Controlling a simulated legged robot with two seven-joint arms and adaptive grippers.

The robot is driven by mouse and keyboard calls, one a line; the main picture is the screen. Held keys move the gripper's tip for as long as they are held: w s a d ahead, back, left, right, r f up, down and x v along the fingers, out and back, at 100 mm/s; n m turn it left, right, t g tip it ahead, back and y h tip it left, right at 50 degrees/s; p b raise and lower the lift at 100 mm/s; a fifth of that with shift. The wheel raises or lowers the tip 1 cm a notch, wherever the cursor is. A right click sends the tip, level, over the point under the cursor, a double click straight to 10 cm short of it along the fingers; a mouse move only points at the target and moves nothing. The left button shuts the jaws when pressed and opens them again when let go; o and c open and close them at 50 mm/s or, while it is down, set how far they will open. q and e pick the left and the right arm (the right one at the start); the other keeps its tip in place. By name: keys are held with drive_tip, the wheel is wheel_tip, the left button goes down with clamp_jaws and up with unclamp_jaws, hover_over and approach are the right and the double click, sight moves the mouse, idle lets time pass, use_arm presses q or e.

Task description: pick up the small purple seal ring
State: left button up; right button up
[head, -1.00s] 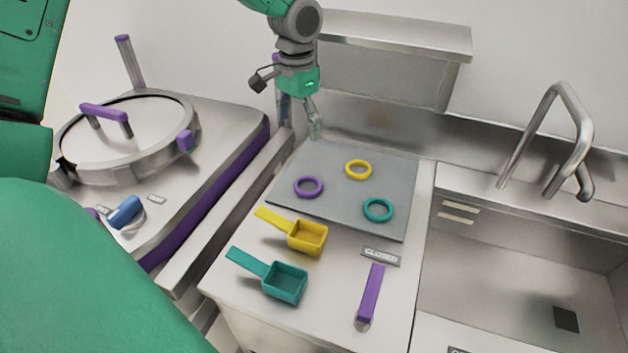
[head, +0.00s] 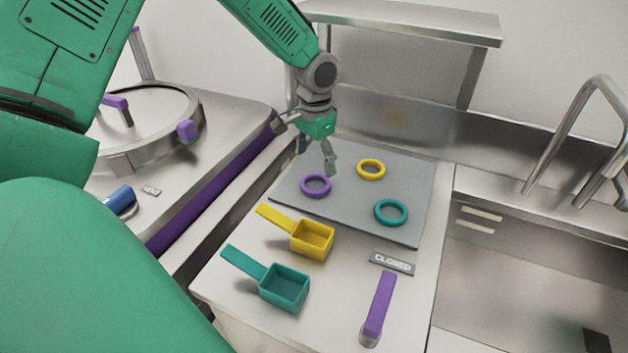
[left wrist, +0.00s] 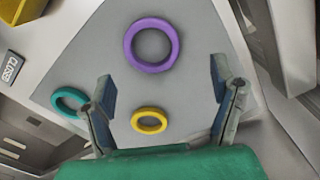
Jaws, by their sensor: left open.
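The purple seal ring (head: 315,195) lies flat on the grey mat (head: 346,218), near its left side. In the left wrist view the purple ring (left wrist: 130,45) lies beyond the fingertips, between their lines. My left gripper (head: 318,164) hangs above the mat just behind the purple ring, fingers pointing down. In the left wrist view its two fingers (left wrist: 164,85) are spread apart with nothing between them, and the gripper is open and apart from the ring. My right gripper is not in view.
A yellow ring (head: 371,160) and a teal ring (head: 404,212) lie on the same mat. A yellow scoop (head: 314,253) and a teal scoop (head: 284,300) sit in front. A purple handle (head: 380,303) is at front right, a sink (head: 520,270) further right, and a shelf (head: 420,23) behind.

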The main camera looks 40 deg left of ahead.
sight(318, 187)
use_arm(q)
drive_tip(key=shift+d+f, duration=0.4)
drive_tip(key=shift+f, duration=0.1)
drive_tip(key=f, duration=0.4)
drive_tip(key=shift+s+d+f, duration=0.15)
drive_tip(key=shift+s+f, duration=0.05)
drive_tip(key=shift+f, duration=0.05)
drive_tip(key=shift+w+a+f, duration=0.1)
drive_tip(key=shift+a+f, duration=0.25)
drive_tip(key=shift+d+r, duration=0.1)
drive_tip(key=shift+d, duration=0.1)
drive_tip(key=c, duration=0.9)
drive_tip(key=shift+d+r, duration=0.1)
drive_tip(key=shift+d, duration=0.15)
drive_tip(key=shift+c, duration=0.9)
